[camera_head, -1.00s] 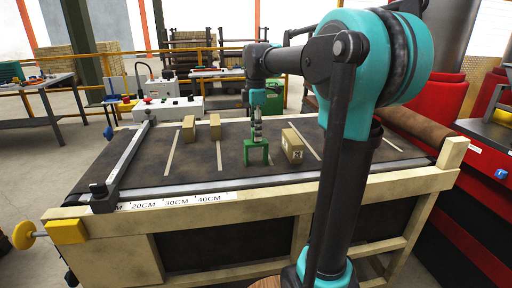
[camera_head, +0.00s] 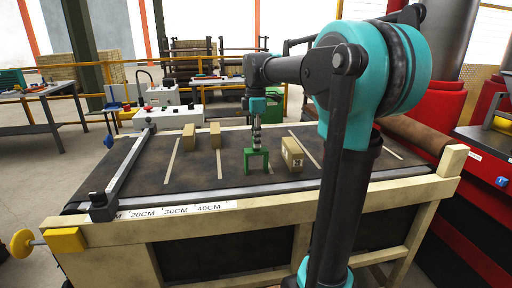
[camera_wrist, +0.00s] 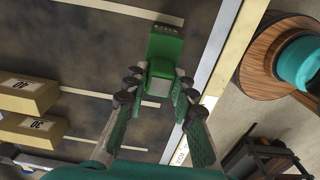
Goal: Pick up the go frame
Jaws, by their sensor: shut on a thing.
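The go frame is a green, arch-shaped piece (camera_head: 256,153) with two legs, upright over the dark press bed (camera_head: 110,165). It stands between the cardboard-coloured blocks. My gripper (camera_head: 256,147) comes straight down on the frame's top. In the wrist view my gripper (camera_wrist: 158,88) is shut on the frame from both sides. I cannot tell whether its legs touch the bed.
A tan block (camera_head: 292,155) stands just right of the frame. Two more tan blocks (camera_head: 189,138) (camera_head: 215,136) stand to its left. A grey rail (camera_head: 128,172) crosses the bed's left end. A wooden edge (camera_head: 290,205) runs along the front. The bed's right part is clear.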

